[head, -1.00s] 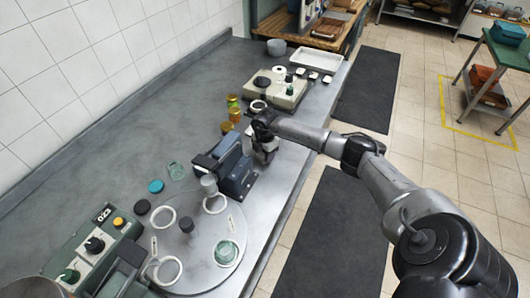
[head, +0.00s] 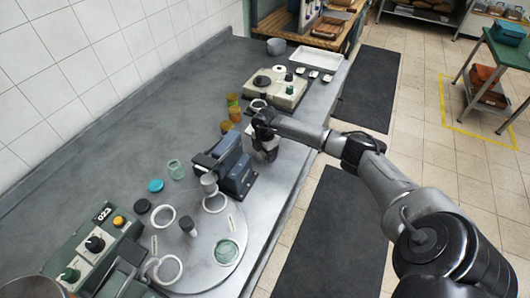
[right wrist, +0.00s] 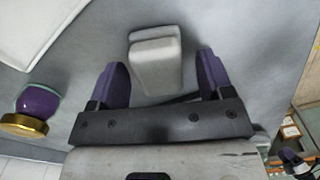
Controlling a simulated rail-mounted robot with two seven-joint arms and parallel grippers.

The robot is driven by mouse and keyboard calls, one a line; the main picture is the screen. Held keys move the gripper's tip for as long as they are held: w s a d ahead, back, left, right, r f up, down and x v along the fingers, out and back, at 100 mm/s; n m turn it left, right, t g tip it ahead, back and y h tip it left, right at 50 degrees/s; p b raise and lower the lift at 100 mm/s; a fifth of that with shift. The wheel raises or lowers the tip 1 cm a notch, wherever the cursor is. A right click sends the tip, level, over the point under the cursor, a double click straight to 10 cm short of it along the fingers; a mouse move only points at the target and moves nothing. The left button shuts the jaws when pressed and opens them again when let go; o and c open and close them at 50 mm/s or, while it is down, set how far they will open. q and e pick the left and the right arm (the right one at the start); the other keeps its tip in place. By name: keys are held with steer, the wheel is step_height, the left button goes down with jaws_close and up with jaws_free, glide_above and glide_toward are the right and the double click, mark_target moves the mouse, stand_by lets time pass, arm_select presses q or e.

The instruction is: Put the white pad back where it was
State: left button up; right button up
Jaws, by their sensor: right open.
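The white pad (right wrist: 155,62) is a small pale block with rounded edges. In the right wrist view it lies between and slightly beyond the two dark purple fingers of my right gripper (right wrist: 160,80). Gaps show on both sides, so the fingers are open around it without visible contact. In the head view my right gripper (head: 267,150) hangs low over the bench, beside the blue-grey press (head: 236,174). The arm and gripper body largely hide the pad there. My left gripper is out of view.
Amber jars (head: 234,112) line the bench behind the press. A round turntable (head: 200,250) with white rings is nearer, and a beige device (head: 290,92) and white tray (head: 315,58) are farther. The bench's left side is mostly clear.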

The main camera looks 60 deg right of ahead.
step_height(320, 180, up, 12)
steer(key=b, duration=0.1)
stand_by(0.4)
steer(key=shift+f, duration=0.1)
